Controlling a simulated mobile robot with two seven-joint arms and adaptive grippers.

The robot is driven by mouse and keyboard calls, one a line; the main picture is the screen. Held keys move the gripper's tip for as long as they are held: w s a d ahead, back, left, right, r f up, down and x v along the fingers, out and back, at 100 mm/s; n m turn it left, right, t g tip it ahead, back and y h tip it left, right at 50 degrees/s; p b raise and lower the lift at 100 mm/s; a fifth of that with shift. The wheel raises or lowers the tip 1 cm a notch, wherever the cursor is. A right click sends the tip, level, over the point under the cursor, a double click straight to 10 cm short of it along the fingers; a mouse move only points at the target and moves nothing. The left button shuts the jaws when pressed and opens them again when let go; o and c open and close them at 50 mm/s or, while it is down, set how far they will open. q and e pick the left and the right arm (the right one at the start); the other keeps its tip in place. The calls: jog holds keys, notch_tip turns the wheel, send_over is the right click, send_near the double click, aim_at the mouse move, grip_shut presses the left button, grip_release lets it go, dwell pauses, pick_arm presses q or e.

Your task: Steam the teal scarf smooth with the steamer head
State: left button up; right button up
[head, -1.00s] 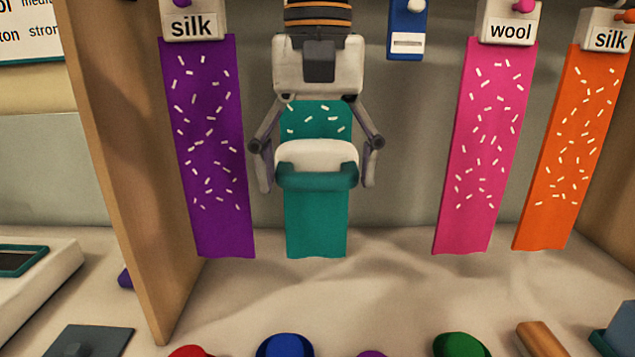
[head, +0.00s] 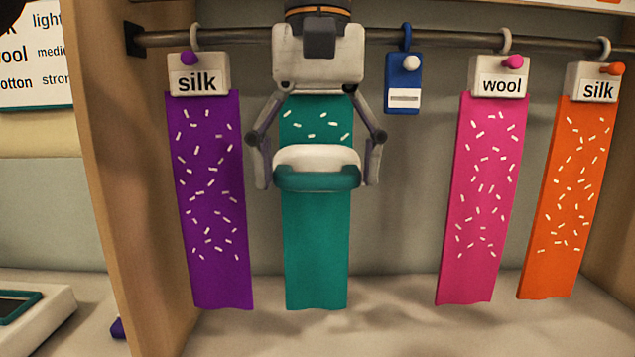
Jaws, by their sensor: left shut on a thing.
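The teal scarf (head: 316,255) hangs behind my left gripper. White dash marks show on its upper part, and the stretch below the steamer is plain teal. My left gripper (head: 316,170) is shut on the steamer head (head: 316,180), a white body with a teal front, with one finger on each side. The steamer head is in front of the scarf's upper-middle part; I cannot tell whether it touches the cloth. My gripper hides the scarf's top and its hanger. My right gripper is not in view.
A purple scarf (head: 212,275) tagged silk hangs left of the teal one. A pink scarf (head: 478,275) tagged wool and an orange scarf (head: 562,215) tagged silk hang right. A blue tag (head: 404,78) hangs from the rail (head: 450,42). A wooden side panel (head: 135,190) stands left.

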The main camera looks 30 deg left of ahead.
pick_arm(q)
jog(key=shift+r, duration=2.45)
jog(key=shift+s, duration=0.15)
jog(key=s+d, duration=0.8)
jog(key=s, duration=0.4)
jog(key=shift+s, duration=0.3)
